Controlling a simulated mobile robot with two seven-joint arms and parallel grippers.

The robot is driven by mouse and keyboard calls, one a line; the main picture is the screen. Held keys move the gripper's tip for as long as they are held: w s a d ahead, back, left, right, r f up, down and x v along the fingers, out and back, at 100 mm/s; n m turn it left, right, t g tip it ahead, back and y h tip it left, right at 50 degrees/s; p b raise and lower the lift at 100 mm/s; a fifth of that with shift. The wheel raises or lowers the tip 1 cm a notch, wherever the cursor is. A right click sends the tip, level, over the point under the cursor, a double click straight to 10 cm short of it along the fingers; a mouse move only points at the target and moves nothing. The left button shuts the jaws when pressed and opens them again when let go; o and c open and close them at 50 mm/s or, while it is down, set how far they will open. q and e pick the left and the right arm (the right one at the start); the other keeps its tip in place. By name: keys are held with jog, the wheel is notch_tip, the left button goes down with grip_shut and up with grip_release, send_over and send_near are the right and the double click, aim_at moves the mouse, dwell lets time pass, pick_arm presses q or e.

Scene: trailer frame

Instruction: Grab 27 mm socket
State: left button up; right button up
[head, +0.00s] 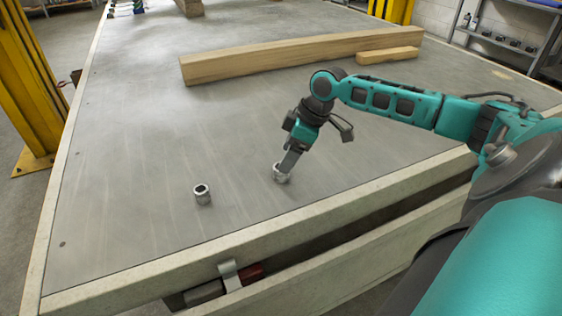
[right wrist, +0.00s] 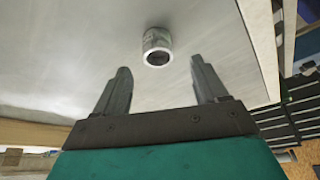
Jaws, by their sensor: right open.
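Two short metal sockets stand on the grey trailer bed. One socket (head: 202,195) stands alone, left of my right gripper, with its dark opening facing up. The other socket (head: 281,178) is at the fingertips of my right gripper (head: 283,171), which partly covers it. In the right wrist view, one socket (right wrist: 157,40) shows just beyond the fingertips, centred between them with a visible gap. My right gripper (right wrist: 159,63) is open and empty, pointing down at the bed. No size marking is readable on either socket. My left gripper is not in view.
A long wooden beam (head: 270,62) and a short wood block (head: 388,55) lie farther back on the bed. The pale trailer edge (head: 140,273) runs along the front, with a metal latch (head: 230,275) on it. Yellow posts (head: 30,90) stand beside the trailer. The bed around the sockets is clear.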

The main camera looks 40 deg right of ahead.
aim_at(279, 177)
jog(key=b+x, duration=0.1)
jog(key=x, duration=0.1)
jog(key=b+x, duration=0.1)
jog(key=x, duration=0.2)
jog(key=shift+d+f, duration=0.15)
jog(key=shift+f, duration=0.2)
jog(key=shift+c, duration=0.4)
jog(key=shift+r, duration=0.1)
jog(key=c, duration=1.2)
